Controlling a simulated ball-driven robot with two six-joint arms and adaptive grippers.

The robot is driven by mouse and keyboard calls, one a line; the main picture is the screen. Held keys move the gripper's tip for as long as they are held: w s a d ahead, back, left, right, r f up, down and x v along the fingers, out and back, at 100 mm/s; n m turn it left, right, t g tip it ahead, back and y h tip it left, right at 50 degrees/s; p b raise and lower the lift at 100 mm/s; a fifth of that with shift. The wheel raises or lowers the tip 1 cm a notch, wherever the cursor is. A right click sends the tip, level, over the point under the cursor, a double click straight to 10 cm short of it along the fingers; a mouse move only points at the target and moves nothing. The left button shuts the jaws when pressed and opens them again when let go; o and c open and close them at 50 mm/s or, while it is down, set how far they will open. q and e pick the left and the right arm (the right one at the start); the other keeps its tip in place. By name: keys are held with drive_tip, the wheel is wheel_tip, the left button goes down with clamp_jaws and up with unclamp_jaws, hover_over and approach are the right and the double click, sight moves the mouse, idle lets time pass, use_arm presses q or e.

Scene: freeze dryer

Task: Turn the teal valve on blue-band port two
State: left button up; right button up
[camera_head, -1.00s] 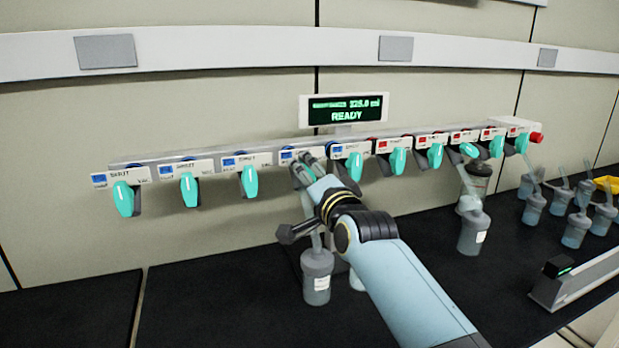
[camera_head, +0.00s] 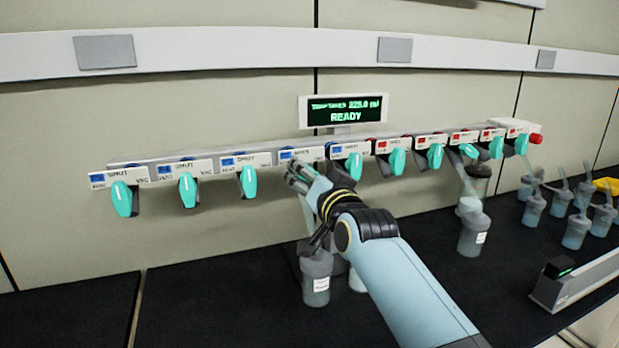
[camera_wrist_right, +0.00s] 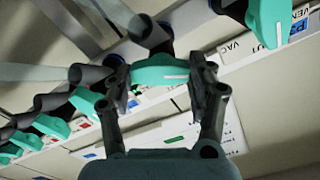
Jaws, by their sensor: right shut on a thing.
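A row of teal valves runs along a manifold rail with blue-band labels on the left and red-band labels on the right. My right gripper (camera_head: 298,178) is at the fourth blue-band port label (camera_head: 300,154) from the left and hides its valve in the head view. In the right wrist view this teal valve (camera_wrist_right: 160,75) lies between the two dark fingers, and the gripper is shut on it. Teal valves on the blue-band ports to its left (camera_head: 248,182), (camera_head: 188,189) and (camera_head: 123,199) hang down. My left gripper is not in view.
A display (camera_head: 345,110) reading READY stands above the rail. A flask (camera_head: 316,278) is below my right gripper, and another (camera_head: 473,234) stands further right. Several flasks and a yellow item (camera_head: 607,184) are at far right. The dark bench (camera_head: 210,300) is clear at left.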

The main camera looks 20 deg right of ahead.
drive_tip(key=shift+f, duration=0.15)
drive_tip(key=o, duration=1.2)
drive_tip(key=shift+s, duration=0.2)
drive_tip(key=s, duration=1.1)
drive_tip(key=shift+s+d, duration=0.2)
drive_tip(key=shift+s, duration=0.15)
